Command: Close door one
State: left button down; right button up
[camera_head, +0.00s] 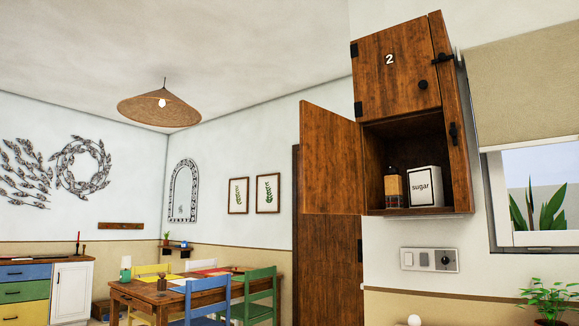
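A wooden wall cabinet (457,130) hangs at the right of the head view. Its upper door (392,75), marked "2", is shut, with a dark round knob. The lower door (331,158) stands wide open, swung out to the left; no number shows on the face I see. The open lower compartment holds a white sugar box (424,186) and a jar with a dark top (393,187). Neither of my grippers is in view.
Below the cabinet is a switch panel (429,260) on the wall. A window (537,195) with a blind is to the right, and a plant (550,299) stands below it. A dining table (165,297) with coloured chairs is at the lower left. The space before the cabinet looks clear.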

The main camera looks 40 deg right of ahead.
aim_at(331, 180)
jog(key=z, duration=0.15)
jog(key=i, duration=2.05)
jog(key=z, duration=1.8)
jog(key=i, duration=1)
jog(key=z, duration=0.95)
